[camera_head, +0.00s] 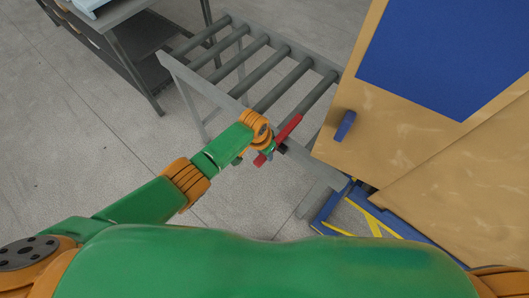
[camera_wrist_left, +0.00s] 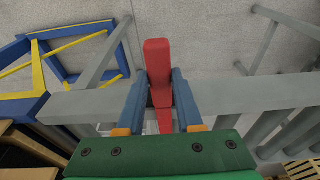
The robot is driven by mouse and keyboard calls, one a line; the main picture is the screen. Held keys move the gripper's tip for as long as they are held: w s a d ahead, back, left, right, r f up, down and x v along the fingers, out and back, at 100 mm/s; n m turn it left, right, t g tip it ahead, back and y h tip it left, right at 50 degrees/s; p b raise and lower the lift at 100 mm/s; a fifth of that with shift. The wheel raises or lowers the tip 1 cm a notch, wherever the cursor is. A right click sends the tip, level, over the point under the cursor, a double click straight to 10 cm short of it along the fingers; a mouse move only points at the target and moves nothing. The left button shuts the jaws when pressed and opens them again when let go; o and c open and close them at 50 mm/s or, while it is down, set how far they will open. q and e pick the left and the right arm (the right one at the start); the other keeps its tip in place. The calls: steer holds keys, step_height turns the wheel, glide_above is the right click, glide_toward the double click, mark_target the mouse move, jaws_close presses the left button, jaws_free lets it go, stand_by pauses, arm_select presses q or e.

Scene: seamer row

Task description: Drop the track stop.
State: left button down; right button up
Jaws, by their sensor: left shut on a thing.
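The track stop is a red bar (camera_head: 289,128) at the near end of the grey roller conveyor (camera_head: 182,88), beside its frame. My left gripper (camera_head: 272,149) is at this bar, with red showing on both sides of it. In the left wrist view my left gripper (camera_wrist_left: 160,90) has its two blue fingers on either side of the red bar (camera_wrist_left: 158,60), shut on it. The wide end of the bar sticks out past the fingertips. How the bar joins the conveyor is hidden. My right gripper is out of view.
A large tan cabinet (camera_head: 400,130) with a blue panel (camera_head: 440,50) and blue handle (camera_head: 345,125) stands close on the right. A blue and yellow frame (camera_head: 375,222) is low beneath it. A dark bench (camera_head: 125,50) stands at the back left. Open floor lies left.

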arm_select(q)
steer(key=shift+r, duration=0.1)
stand_by(0.4)
steer(key=c, duration=0.6)
jaws_free()
steer(key=shift+o, duration=0.2)
steer(key=shift+r+p, duration=0.3)
steer(key=shift+r, duration=0.05)
steer(key=r+p, duration=0.1)
steer(key=r, duration=0.1)
steer(key=r+p, duration=0.1)
steer(key=r, duration=0.1)
steer(key=s+r+p, duration=0.1)
steer(key=r, duration=0.1)
steer(key=shift+a+r, duration=0.2)
steer(key=shift+a, duration=0.1)
steer(key=shift+w, duration=0.1)
